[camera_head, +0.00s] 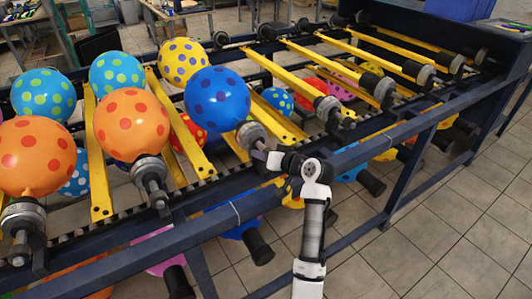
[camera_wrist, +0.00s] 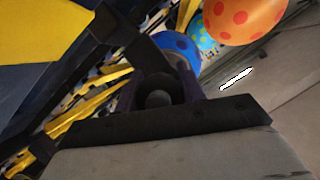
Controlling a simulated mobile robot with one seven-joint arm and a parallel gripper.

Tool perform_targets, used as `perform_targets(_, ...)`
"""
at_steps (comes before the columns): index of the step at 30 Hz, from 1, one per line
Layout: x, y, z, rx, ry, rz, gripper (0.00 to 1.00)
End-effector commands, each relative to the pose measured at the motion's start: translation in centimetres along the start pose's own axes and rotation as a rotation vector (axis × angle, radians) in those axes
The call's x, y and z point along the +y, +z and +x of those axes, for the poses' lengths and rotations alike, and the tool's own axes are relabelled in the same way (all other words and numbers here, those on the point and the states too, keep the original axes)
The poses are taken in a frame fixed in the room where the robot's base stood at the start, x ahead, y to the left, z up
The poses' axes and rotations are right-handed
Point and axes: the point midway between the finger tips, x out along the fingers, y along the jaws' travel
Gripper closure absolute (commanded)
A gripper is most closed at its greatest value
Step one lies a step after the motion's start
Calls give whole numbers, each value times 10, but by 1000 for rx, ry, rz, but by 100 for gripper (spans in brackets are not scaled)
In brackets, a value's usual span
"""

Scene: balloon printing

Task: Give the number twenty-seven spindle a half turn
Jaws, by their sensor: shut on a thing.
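The spindle (camera_head: 250,136) with the blue, dark-spotted balloon (camera_head: 218,98) sits at the near rail of the machine. No number can be read on it. My gripper (camera_head: 267,157) is at the spindle's near end, shut on its dark handle, with the contact partly hidden by the fingers. In the wrist view a dark round spindle end (camera_wrist: 158,92) shows close up, with the blue balloon (camera_wrist: 180,46) behind it.
Orange balloons on neighbouring spindles (camera_head: 150,172) stand to the left. Yellow bars (camera_head: 184,130) lie between the spindles. The dark blue rail (camera_head: 400,130) runs along the front, with more balloons hanging below it. The tiled floor (camera_head: 460,210) at right is clear.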

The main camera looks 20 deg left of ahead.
Motion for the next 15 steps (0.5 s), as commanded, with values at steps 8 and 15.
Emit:
perform_targets(8,-1,1,0,-2,-38,95,84)
perform_targets(15,-1,1,0,-2,-49,117,84)
